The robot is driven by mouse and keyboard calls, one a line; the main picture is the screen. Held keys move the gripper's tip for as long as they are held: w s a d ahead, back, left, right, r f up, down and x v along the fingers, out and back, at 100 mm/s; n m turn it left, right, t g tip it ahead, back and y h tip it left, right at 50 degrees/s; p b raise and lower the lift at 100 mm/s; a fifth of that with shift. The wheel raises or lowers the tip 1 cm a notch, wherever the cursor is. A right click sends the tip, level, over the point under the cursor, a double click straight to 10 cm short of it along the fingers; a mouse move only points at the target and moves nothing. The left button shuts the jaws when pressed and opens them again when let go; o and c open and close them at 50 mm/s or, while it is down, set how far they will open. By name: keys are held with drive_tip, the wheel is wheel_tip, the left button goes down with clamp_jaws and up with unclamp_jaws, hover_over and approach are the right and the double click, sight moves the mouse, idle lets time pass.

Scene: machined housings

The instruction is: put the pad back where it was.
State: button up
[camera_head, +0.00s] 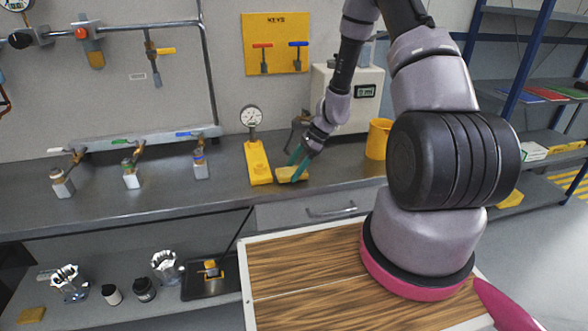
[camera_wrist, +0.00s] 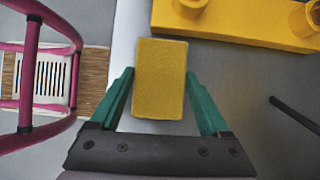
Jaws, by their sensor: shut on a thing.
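A yellow rectangular pad (camera_head: 291,175) is at the grey workbench (camera_head: 215,205), just right of a yellow stand (camera_head: 258,162) with a round gauge. My gripper (camera_head: 299,162) comes down over the pad with its teal fingers. In the wrist view my gripper (camera_wrist: 160,88) has a finger on each long side of the pad (camera_wrist: 160,75) and is shut on it. I cannot tell whether the pad rests on the bench or hangs slightly above it. Another yellow pad (camera_head: 31,315) lies on the lower shelf at far left.
A yellow mug (camera_head: 378,139) and a pale box-like instrument (camera_head: 365,95) stand to the right of my gripper. Several small valves stand along the bench's left. The lower shelf (camera_head: 205,318) holds jars and a black tray (camera_head: 207,288). Bare bench lies in front of the valves.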

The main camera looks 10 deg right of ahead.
drive_tip(key=o, duration=1.2)
drive_tip(key=shift+f, duration=0.15)
drive_tip(key=shift+c, duration=0.2)
drive_tip(key=v, duration=1.2)
wheel_tip(320, 180, up, 13)
drive_tip(key=s+a+n+t+h, duration=0.1)
drive_tip(key=s+n, duration=0.1)
drive_tip(key=n, duration=0.2)
drive_tip(key=s+r+n+t+h, duration=0.3)
drive_tip(key=s+r+n+t, duration=0.3)
drive_tip(key=s+r, duration=1.4)
drive_tip(key=r+n, duration=0.1)
drive_tip(key=n, duration=0.3)
drive_tip(key=shift+s+a+r+h, duration=0.2)
drive_tip(key=shift+s+a+h, duration=0.05)
drive_tip(key=shift+s+h, duration=0.05)
